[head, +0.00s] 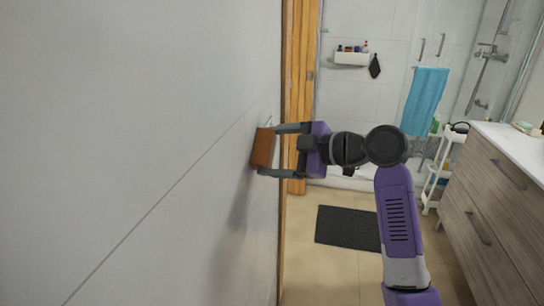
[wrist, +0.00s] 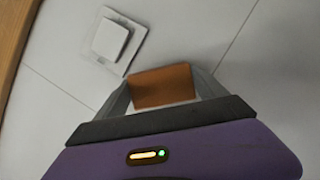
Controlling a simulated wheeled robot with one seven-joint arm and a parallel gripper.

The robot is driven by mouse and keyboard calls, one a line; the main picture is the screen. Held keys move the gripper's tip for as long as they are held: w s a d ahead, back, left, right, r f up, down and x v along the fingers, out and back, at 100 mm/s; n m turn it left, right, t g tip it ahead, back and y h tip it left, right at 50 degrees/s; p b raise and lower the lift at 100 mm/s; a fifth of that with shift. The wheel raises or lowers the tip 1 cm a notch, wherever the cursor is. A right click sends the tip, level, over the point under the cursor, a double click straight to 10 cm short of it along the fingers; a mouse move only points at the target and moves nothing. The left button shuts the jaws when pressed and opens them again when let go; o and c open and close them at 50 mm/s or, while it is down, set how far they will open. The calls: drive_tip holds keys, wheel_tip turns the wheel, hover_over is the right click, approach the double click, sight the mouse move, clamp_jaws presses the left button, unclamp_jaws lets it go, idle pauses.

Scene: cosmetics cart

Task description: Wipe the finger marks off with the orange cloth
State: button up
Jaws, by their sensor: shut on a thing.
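The orange cloth (head: 262,147) looks like a folded brown-orange block. My gripper (head: 270,151) is shut on it, with one finger at its upper side and one at its lower side. The cloth is at the white wall (head: 140,130); I cannot tell if it is pressed flat. In the wrist view the cloth (wrist: 163,86) sits between the fingers, below and right of a white light switch (wrist: 110,40). I cannot make out any finger marks; the wall behind the cloth is hidden.
A wooden door frame (head: 298,90) stands just right of the cloth. Beyond it are a dark mat (head: 346,228), a blue towel (head: 426,100), a white cart (head: 436,180) and a wooden vanity (head: 490,200). The wall left of the cloth is clear.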

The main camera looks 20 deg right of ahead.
drive_tip(key=shift+w, duration=0.15)
drive_tip(key=shift+d, duration=0.1)
drive_tip(key=s+d+b, duration=0.1)
drive_tip(key=s+d, duration=0.3)
drive_tip(key=d, duration=0.2)
drive_tip(key=shift+s+d, duration=0.15)
drive_tip(key=shift+s, duration=0.2)
idle(0.3)
